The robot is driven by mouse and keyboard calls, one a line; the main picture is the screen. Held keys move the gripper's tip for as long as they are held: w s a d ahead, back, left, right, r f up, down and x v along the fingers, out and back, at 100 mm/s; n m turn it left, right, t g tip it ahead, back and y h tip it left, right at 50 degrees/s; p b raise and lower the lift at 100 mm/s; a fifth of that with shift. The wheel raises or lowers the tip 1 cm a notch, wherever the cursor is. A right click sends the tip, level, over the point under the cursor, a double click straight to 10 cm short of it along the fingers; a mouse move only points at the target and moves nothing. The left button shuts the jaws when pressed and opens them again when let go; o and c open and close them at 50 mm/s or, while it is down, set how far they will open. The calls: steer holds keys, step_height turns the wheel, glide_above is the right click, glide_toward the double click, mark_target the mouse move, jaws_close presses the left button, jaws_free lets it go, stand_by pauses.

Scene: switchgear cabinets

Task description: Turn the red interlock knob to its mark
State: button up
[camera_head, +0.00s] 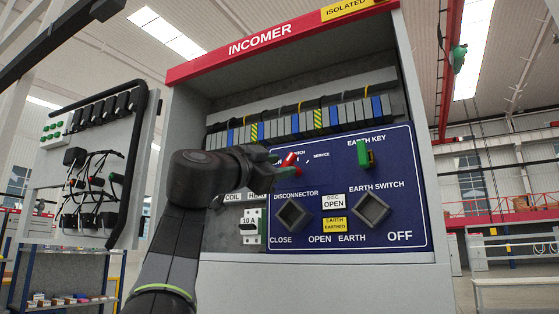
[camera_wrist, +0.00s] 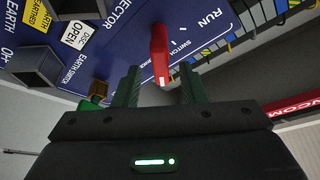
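The red interlock knob (camera_head: 289,159) sits on the blue panel of the INCOMER cabinet, near the words "SWITCH" and "SERVICE". In the head view it leans up to the right. In the wrist view the red knob (camera_wrist: 159,52) stands out from the panel, with a pale patch at its near end. My gripper (camera_wrist: 161,80) is open, its two dark green fingers apart on either side of the knob's near end, with gaps showing. In the head view my arm hides most of the gripper. I cannot tell which mark the knob points at; "RUN" is printed near it.
A green earth key (camera_head: 364,155) sticks out right of the knob. Two square sockets, the disconnector (camera_head: 294,215) and the earth switch (camera_head: 371,209), lie below. A row of terminals (camera_head: 300,122) runs above the panel. An open door with wiring (camera_head: 92,165) stands left.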

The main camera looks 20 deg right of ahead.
mark_target(284, 166)
steer(key=shift+p+x, duration=0.55)
steer(key=shift+x, duration=1.15)
steer(key=shift+w+f, duration=0.1)
jaws_close()
steer(key=shift+n, duration=0.4)
steer(key=n+t+b, duration=0.2)
steer(key=n, duration=0.1)
steer(key=shift+f+n, duration=0.1)
steer(key=shift+n, duration=0.2)
steer(key=shift+n+t+y, duration=0.5)
steer(key=shift+n+t, duration=0.25)
steer(key=shift+n, duration=0.85)
steer(key=shift+n+t+y, duration=0.5)
steer(key=shift+n+t, duration=0.25)
steer(key=shift+n, duration=1.15)
